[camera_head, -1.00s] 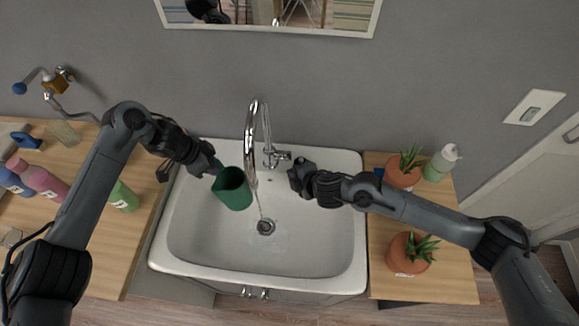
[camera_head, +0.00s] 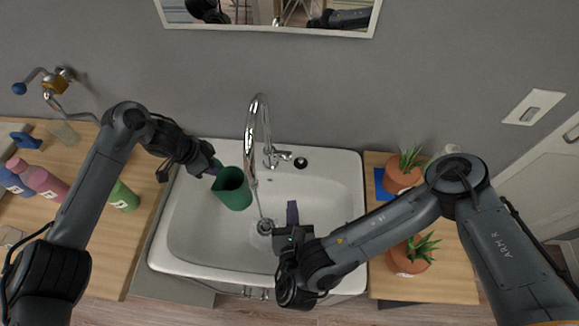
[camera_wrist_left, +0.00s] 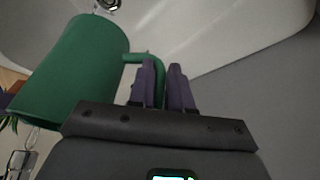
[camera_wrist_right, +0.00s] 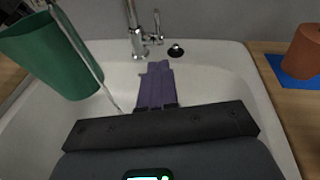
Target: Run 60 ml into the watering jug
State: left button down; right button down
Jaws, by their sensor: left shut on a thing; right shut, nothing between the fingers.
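The green watering jug (camera_head: 234,190) hangs over the left part of the white sink basin (camera_head: 190,235). My left gripper (camera_head: 214,168) is shut on its handle, seen in the left wrist view (camera_wrist_left: 148,58). The chrome tap (camera_head: 252,125) stands at the back of the sink, with its lever (camera_head: 282,155) on the right. A thin water stream (camera_head: 257,200) runs from the spout past the jug's right side toward the drain (camera_head: 265,226). My right gripper (camera_head: 292,205) is shut and empty over the basin, right of the drain. The jug's inside level cannot be made out.
A black round stopper (camera_head: 300,162) sits on the sink's back rim. Potted plants (camera_head: 402,178) and a blue mat (camera_head: 381,186) are on the right counter. Several bottles (camera_head: 45,182) stand on the left counter. The basin's right side is partly free.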

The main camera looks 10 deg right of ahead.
jog(key=r+x, duration=0.2)
jog(key=x, duration=1)
jog(key=shift+w+r, duration=0.4)
jog(key=shift+a, duration=0.2)
jog(key=shift+a+g, duration=0.2)
jog(key=shift+g, duration=0.4)
